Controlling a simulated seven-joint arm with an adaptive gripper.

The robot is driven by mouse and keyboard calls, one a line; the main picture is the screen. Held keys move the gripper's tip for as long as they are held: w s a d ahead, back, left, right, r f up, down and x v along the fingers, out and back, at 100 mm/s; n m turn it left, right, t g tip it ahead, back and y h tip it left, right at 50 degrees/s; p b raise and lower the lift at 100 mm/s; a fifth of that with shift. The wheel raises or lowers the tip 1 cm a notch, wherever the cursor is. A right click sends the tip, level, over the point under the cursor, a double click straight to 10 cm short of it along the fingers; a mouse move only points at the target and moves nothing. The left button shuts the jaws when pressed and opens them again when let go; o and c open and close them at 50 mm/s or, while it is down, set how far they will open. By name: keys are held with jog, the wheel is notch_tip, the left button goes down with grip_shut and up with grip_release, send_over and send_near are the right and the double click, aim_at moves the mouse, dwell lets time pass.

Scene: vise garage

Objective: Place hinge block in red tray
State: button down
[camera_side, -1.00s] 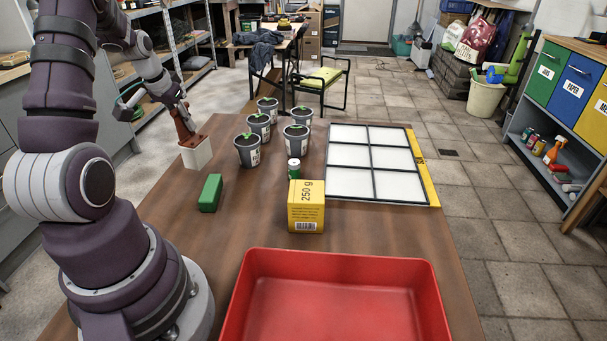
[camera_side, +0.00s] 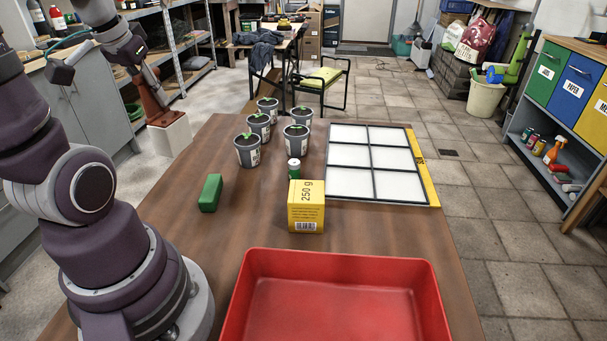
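A green block (camera_side: 210,193) lies on the table, left of the middle. No label shows which block is the hinge block.
A yellow 250 g box (camera_side: 306,207) stands just behind the tray, with a small green can (camera_side: 294,171) behind it. Several potted seedlings (camera_side: 248,150) stand farther back. A white panelled grid (camera_side: 376,157) lies at the right. Bare wood lies around the green block.

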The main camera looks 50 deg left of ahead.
jog(key=shift+r, duration=0.9)
jog(key=w+d+m+h, duration=0.2)
jog(key=w+d+m, duration=0.4)
jog(key=d, duration=0.4)
jog(key=w+d+m+h, duration=0.1)
jog(key=w+d+m, duration=0.2)
jog(key=w+d, duration=0.6)
jog(key=s+d+m+h, duration=0.1)
jog(key=s+d+m, duration=0.25)
jog(key=d, duration=0.75)
jog(key=s+d+m+h, duration=0.2)
jog(key=d+m, duration=0.2)
jog(key=d, duration=0.6)
jog(key=shift+n+g, duration=0.25)
jog(key=shift+g, duration=0.05)
notch_tip(320, 180, down, 16)
jog(key=shift+w+d+r, duration=0.1)
jog(key=shift+d+r, duration=0.05)
jog(key=shift+r, duration=0.1)
